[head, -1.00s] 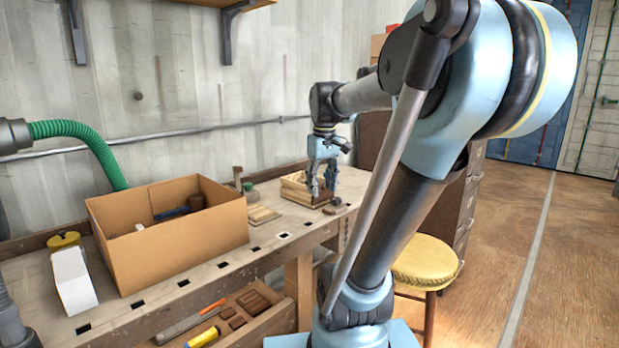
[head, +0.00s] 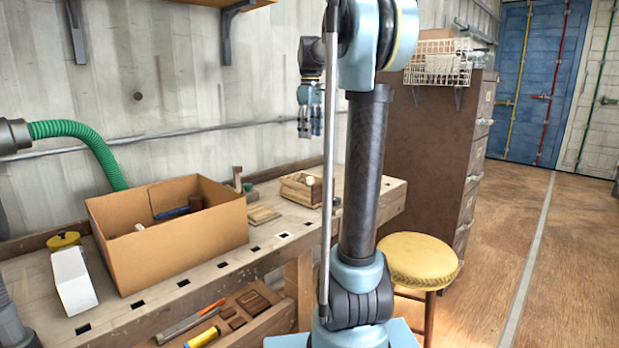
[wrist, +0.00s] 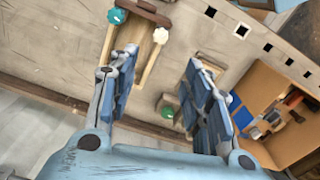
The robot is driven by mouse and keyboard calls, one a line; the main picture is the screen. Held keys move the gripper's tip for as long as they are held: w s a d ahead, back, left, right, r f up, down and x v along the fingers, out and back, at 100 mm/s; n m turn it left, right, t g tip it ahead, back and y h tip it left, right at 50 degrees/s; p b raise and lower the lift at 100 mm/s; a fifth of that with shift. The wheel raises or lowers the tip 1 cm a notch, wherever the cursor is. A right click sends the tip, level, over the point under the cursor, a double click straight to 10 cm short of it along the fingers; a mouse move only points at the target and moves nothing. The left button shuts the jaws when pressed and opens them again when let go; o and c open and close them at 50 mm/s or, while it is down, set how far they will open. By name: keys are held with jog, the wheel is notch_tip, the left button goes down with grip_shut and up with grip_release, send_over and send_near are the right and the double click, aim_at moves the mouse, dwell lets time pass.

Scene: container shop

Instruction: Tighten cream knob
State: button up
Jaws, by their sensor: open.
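The cream knob (head: 310,181) is a small pale round knob on the wooden box (head: 292,193) on the bench.
A cardboard box (head: 180,240) with tools stands on the bench left of the wooden box. A small wooden piece with a green knob (wrist: 167,112) lies near the bench's wall side. A yellow stool (head: 418,258) and brown cabinet (head: 430,150) stand to the right.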

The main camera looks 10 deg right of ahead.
aim_at(310, 181)
notch_tip(310, 181, down, 17)
jog(key=shift+r, duration=0.15)
dwell(0.5)
grip_shut()
